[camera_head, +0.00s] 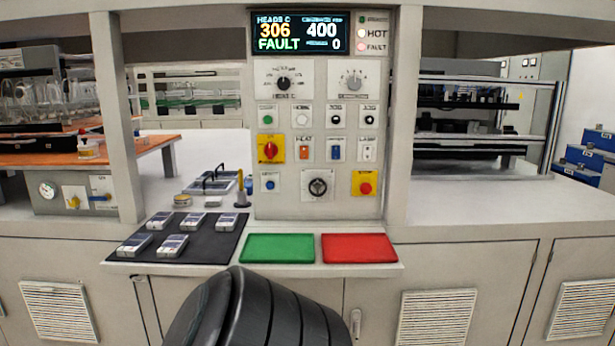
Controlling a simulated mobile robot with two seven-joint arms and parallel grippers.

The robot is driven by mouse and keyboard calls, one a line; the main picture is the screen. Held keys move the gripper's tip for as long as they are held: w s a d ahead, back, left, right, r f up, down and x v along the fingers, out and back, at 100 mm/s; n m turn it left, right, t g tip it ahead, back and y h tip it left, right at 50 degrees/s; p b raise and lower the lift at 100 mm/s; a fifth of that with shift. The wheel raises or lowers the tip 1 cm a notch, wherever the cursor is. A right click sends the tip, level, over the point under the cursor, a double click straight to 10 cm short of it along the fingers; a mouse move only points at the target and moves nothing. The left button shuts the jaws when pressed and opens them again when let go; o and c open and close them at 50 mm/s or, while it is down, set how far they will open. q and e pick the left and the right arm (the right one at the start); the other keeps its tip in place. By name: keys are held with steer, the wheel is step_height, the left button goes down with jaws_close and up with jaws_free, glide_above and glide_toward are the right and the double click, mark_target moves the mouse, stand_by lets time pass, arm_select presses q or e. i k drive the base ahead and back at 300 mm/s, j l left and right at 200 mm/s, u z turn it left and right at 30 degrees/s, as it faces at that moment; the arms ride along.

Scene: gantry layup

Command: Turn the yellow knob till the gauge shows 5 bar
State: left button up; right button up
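A small round gauge (47,190) with a white face is on a grey panel at the left, under the orange-topped bench. Its needle is too small to read. The yellow knob (74,203) is just right of the gauge on the same panel. A blue-handled valve (98,198) is right of the knob. Neither gripper shows in this view; only a black ribbed part, which looks like one of my arm links, rises at the bottom middle, well away from the knob.
The central control panel (292,177) has a display reading 306, 400 and FAULT. A black mat (190,245) with several small devices, a green pad (277,248) and a red pad (358,248) lie before it. A grey post (121,120) stands right of the gauge panel.

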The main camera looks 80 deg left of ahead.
mark_target(74, 202)
steer(key=u, duration=3.9)
steer(key=i+j+z, duration=0.15)
steer(key=i+z, duration=0.15)
steer(key=i, duration=0.2)
steer(key=i+j+z, duration=0.35)
steer(key=i, duration=0.15)
steer(key=l, duration=0.1)
